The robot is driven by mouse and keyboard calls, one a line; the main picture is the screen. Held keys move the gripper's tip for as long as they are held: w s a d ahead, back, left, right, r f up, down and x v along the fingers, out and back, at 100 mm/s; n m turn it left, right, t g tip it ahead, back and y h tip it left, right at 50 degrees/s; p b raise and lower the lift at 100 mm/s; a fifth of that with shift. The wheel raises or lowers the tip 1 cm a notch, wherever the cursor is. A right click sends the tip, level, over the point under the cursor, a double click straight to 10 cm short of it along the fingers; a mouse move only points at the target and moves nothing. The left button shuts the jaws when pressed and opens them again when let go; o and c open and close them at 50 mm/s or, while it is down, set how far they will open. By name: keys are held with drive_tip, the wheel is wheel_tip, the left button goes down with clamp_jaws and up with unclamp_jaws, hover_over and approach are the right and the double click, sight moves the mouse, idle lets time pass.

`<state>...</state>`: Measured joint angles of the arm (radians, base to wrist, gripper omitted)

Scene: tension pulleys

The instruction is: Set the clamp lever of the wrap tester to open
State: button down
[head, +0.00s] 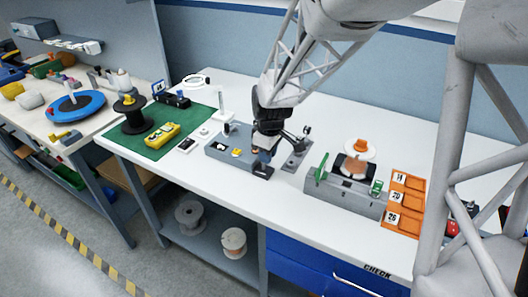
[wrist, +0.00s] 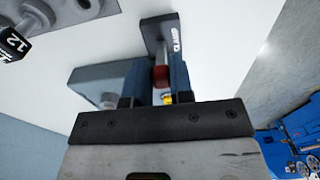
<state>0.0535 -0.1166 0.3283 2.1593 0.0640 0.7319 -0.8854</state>
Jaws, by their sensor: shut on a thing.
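My gripper (head: 264,154) is low over the right end of a grey box-shaped device (head: 222,150), which appears to be the wrap tester. In the wrist view my gripper's blue fingers (wrist: 157,78) are closed on a dark red piece (wrist: 160,75), which appears to be the clamp lever's grip. A small yellow bit shows below it. A dark bracket (wrist: 152,34) with white lettering lies just beyond the fingertips; the lettering is not clearly readable. The device's grey body also shows left of the fingers (wrist: 95,76). The lever's base and its angle are hidden by the fingers.
A grey plate with a post (head: 297,157) stands close right of my gripper. Farther right are a grey unit with a spool (head: 345,190) and orange numbered trays (head: 404,203). A green mat (head: 165,143) with a black spool lies left. The front table strip is mostly clear.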

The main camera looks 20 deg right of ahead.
drive_tip(key=shift+s+d+f+t+y, duration=0.2)
drive_tip(key=shift+s+d+t+y, duration=0.2)
drive_tip(key=shift+t+y, duration=0.25)
drive_tip(key=shift+s+d+f+t+y, duration=0.15)
drive_tip(key=shift+s+d+t+y, duration=0.2)
drive_tip(key=shift+t+y, duration=0.3)
drive_tip(key=c, duration=1)
unclamp_jaws()
drive_tip(key=shift+r, duration=0.1)
drive_tip(key=s+r, duration=0.2)
drive_tip(key=s, duration=0.6)
drive_tip(key=s+a+r, duration=0.1)
drive_tip(key=s+r, duration=0.1)
drive_tip(key=s, duration=0.6)
drive_tip(key=shift+r, duration=0.35)
drive_tip(key=shift+a+r, duration=0.1)
